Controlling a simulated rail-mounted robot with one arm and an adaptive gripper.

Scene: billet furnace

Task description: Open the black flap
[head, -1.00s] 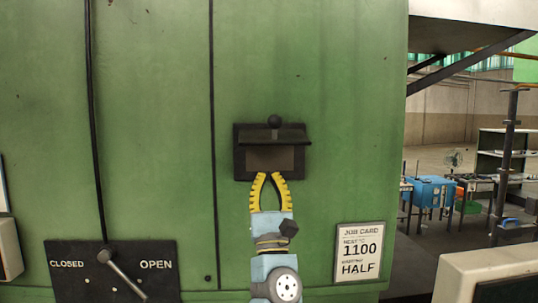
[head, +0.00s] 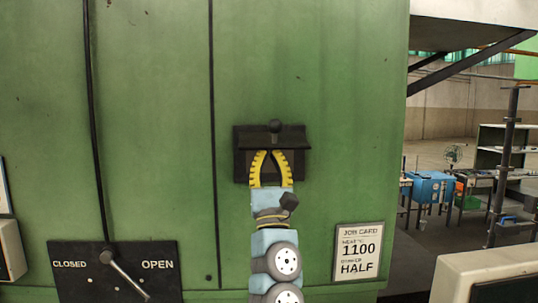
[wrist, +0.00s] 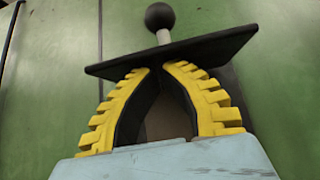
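The black flap (head: 273,136) is hinged in a dark square frame (head: 239,165) on the green furnace wall. It juts out from the wall like a small roof, with a round black knob (head: 275,125) on top. My gripper (head: 267,152) is directly below the flap, with its yellow fingers in front of the frame's opening. In the wrist view the flap (wrist: 190,45) crosses just above the fingertips (wrist: 158,68). The fingers lean together towards the tips, with nothing seen between them. The flap hides the tips' ends, so I cannot tell whether they touch it or each other.
A lever (head: 126,273) on a CLOSED/OPEN plate (head: 75,285) is at lower left. A job card (head: 359,252) is on the wall to the right of my arm. A pale box (head: 490,275) stands at lower right. The wall around the frame is clear.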

